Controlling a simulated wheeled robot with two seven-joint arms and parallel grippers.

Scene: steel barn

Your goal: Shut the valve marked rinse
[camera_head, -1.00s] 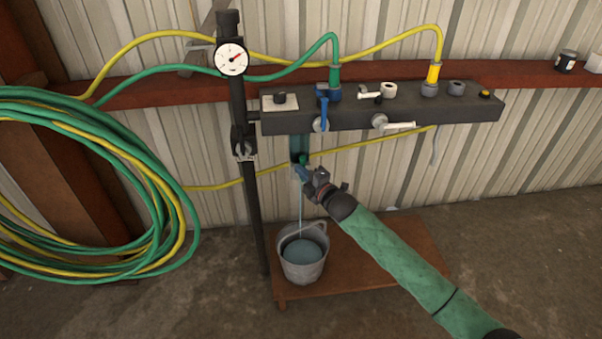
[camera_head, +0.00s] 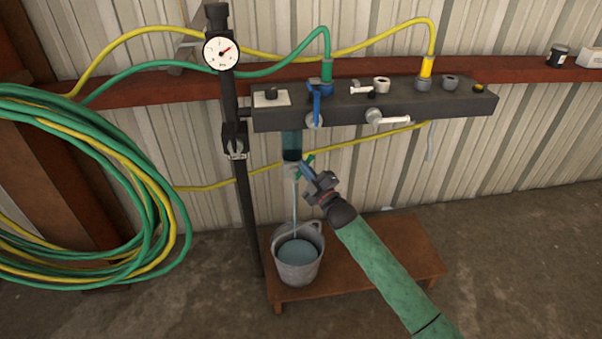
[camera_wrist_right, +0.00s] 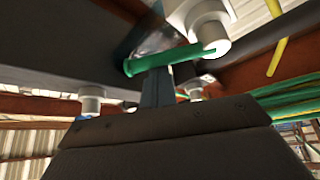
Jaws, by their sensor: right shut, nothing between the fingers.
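A dark manifold (camera_head: 420,112) hangs on the wall with several valves. A blue-handled valve (camera_head: 315,100) has its lever hanging down. One white lever (camera_head: 390,121) points right on the front; another white lever (camera_head: 361,90) lies on top. Below the left part, a clear teal tube (camera_head: 292,144) ends in an outlet with a green lever (camera_head: 306,163); this lever also shows in the wrist view (camera_wrist_right: 172,60). I can read no rinse marking. My right gripper (camera_head: 306,174) is shut and empty, its tips close beside the green lever; contact is unclear. My left gripper is out of view.
A thin stream falls from the outlet into a metal bucket (camera_head: 298,262) on a low wooden platform (camera_head: 390,262). A black post with a gauge (camera_head: 221,53) stands left of the manifold. Coiled green and yellow hoses (camera_head: 160,205) hang at left. Floor at right is clear.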

